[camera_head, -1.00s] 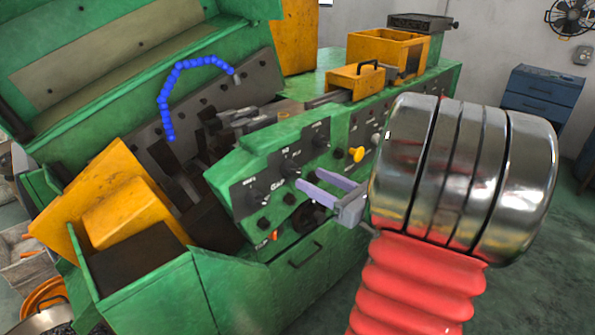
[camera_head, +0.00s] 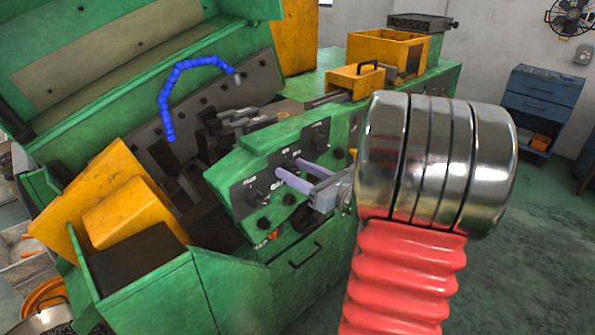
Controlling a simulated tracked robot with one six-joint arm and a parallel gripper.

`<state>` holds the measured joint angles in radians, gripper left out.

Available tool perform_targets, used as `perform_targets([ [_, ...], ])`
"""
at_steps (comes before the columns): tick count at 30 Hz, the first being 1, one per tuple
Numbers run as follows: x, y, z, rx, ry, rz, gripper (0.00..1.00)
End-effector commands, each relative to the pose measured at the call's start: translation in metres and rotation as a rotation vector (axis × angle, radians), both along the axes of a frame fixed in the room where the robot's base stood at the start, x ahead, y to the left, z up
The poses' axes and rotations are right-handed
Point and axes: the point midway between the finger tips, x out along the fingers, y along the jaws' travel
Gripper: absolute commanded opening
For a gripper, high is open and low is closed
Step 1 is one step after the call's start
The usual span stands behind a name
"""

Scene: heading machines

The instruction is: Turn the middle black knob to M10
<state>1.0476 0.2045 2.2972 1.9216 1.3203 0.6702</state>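The green machine's sloping control panel (camera_head: 237,203) faces me in the middle of the view, with a row of black knobs. The lower-left knob (camera_head: 253,196) and the upper-right knob (camera_head: 320,140) show clear of my gripper. The middle black knob (camera_head: 289,164) lies between and behind my fingertips and is mostly hidden; its pointer and the M10 mark are too small to read. My gripper (camera_head: 288,166) is open, its two purple fingers apart and pointing left at the middle knob. I cannot tell whether the fingers touch it.
Smaller black buttons (camera_head: 263,223) and an orange-red switch (camera_head: 272,235) sit lower on the panel. A yellow button (camera_head: 352,153) shows just beside my arm. A yellow box (camera_head: 388,50) stands on the machine behind. A blue cabinet (camera_head: 540,100) stands at the right; the floor there is free.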

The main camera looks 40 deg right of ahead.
Motion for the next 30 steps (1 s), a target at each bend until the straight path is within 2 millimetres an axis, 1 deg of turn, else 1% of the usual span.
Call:
perform_targets([
  [1, -0.0001, 0.0, 0.0, 0.0, 0.0, 0.0, 0.45],
  [2, -0.0001, 0.0, -0.0001, 0.0, 0.0, 0.0, 0.43],
  [15, -0.0004, -0.0008, -0.0001, 0.0, 0.0, -0.002, 0.12],
  [16, -0.0005, -0.0059, -0.0002, 0.0, 0.0, -0.003, 0.11],
  [23, -0.0006, -0.0027, 0.0001, -0.015, 0.0, -0.006, 0.11],
  [30, -0.0008, -0.0026, 0.0003, -0.092, -0.001, -0.007, 0.11],
])
